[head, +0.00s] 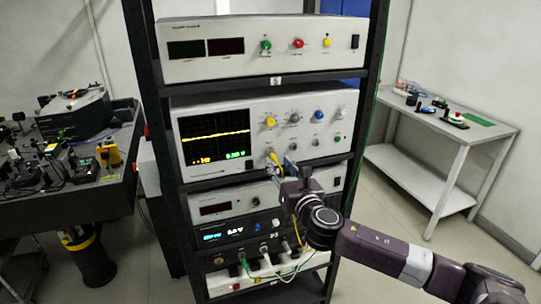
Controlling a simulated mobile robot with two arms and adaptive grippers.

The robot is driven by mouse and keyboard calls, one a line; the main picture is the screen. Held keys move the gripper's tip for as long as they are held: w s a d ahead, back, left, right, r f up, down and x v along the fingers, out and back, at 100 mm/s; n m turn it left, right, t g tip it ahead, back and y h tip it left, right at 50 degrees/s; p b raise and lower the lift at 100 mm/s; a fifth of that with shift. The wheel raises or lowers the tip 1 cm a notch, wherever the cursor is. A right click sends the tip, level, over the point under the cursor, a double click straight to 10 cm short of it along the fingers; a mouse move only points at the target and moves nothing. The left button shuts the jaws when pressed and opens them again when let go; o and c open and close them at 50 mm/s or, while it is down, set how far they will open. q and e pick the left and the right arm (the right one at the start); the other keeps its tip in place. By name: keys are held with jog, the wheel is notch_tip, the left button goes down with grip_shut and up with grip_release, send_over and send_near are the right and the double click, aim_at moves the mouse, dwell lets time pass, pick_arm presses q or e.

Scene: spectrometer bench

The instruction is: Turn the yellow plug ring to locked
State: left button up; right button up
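The yellow plug (273,156) is at the lower front of the oscilloscope (215,150), at a connector below the yellow knob. Its ring is too small to make out, so I cannot tell how it is turned. My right gripper (277,168) reaches in from the lower right, with its fingertips at or just below the plug. The fingers are small and overlap the plug and cable, so I cannot tell whether they touch or grip it. My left gripper is not in view.
The instruments stand in a black rack (160,130) with upright posts on both sides. Another unit (225,208) sits close below my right gripper, and green and white cables hang lower down. A dark bench (100,205) is left, a white table (490,140) right.

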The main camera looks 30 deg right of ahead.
aim_at(276, 160)
jog(key=shift+p+x, duration=0.6)
jog(key=shift+x, duration=1.75)
jog(key=shift+c, duration=0.4)
grip_shut()
